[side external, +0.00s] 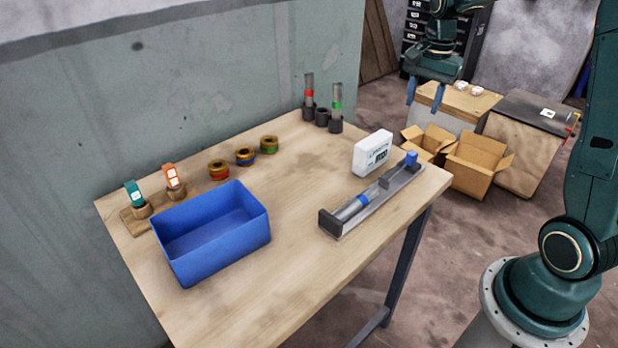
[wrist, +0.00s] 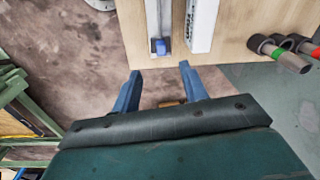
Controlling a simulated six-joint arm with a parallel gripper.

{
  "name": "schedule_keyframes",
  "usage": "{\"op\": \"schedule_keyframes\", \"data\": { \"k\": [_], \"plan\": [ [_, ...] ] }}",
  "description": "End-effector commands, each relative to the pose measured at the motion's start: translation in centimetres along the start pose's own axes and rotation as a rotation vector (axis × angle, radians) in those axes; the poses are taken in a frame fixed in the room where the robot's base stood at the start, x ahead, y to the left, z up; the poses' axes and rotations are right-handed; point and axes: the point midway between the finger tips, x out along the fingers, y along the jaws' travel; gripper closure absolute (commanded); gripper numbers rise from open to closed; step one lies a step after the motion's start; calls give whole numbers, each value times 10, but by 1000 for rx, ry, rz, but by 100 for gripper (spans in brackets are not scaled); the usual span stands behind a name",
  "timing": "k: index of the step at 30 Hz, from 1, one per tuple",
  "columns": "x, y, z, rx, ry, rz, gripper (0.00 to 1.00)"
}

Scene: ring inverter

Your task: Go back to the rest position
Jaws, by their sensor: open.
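My gripper (side external: 426,96) hangs open and empty at the upper right of the side external view, in the air past the right edge of the table. Its two blue fingers point down. In the wrist view my gripper (wrist: 160,84) shows its fingers apart with nothing between them, near the table edge. The wooden table (side external: 300,190) carries a grey rail fixture (side external: 372,203) with a blue-banded cylinder in it and a blue knob at its far end. The fixture's end (wrist: 158,45) also shows in the wrist view.
A white box (side external: 372,153) stands beside the fixture. A blue bin (side external: 218,238), several banded rings (side external: 245,157) and holders with red-banded (side external: 309,92) and green-banded (side external: 337,105) tubes are on the table. Cardboard boxes (side external: 474,165) stand on the floor behind. The table's middle is clear.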

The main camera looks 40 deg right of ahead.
Motion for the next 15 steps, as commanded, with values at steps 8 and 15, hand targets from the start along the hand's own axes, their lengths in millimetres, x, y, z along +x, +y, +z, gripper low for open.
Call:
{"op": "schedule_keyframes", "data": {
  "k": [8, 15],
  "plan": [
    [-43, 16, 58, -286, 55, -75, 56],
    [-68, 40, 104, -536, 108, -137, 56]
  ]
}}
